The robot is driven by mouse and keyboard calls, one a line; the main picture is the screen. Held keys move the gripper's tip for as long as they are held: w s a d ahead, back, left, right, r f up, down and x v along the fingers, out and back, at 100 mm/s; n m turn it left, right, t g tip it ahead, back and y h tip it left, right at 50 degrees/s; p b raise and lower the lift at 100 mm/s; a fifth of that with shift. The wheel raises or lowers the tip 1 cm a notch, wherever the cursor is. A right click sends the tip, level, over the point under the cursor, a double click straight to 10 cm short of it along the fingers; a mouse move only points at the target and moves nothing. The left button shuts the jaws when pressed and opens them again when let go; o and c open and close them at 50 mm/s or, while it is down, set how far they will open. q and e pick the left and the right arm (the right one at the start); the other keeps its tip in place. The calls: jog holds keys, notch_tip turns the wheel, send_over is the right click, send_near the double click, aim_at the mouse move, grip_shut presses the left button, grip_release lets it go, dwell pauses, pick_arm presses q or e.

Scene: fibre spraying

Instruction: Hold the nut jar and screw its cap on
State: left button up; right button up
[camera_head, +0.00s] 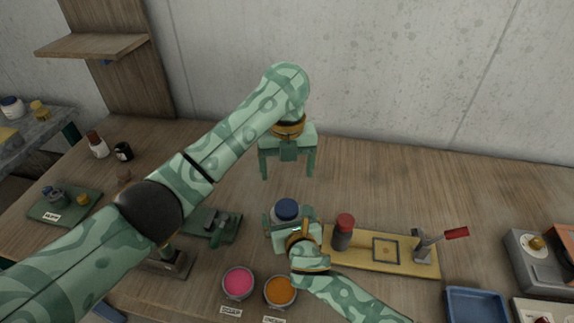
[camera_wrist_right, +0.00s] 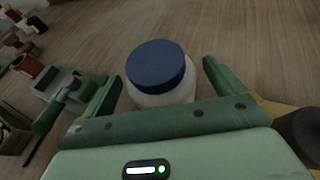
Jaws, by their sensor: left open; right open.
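The nut jar, a white jar (camera_wrist_right: 160,98), stands upright on the table with a dark blue cap (camera_wrist_right: 155,65) on its top. In the head view the blue cap (camera_head: 286,207) shows near the table's middle, with most of the jar hidden. My right gripper (camera_head: 287,216) is open, its fingers on either side of the jar. In the right wrist view my right gripper (camera_wrist_right: 160,73) shows gaps between fingers and jar. My left gripper (camera_head: 287,172) is open and empty, fingers pointing down, behind and above the jar. Whether the cap is threaded on cannot be told.
A yellow board (camera_head: 350,258) with a red-capped bottle (camera_head: 343,232) and a red-handled clamp (camera_head: 428,244) lies right of the jar. Pink (camera_head: 238,282) and orange (camera_head: 280,290) tubs stand in front. A green fixture (camera_head: 215,224) is at left. The back right table is clear.

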jog(key=p+v, duration=0.4)
jog(key=v, duration=1.2)
jog(key=shift+s, duration=0.15)
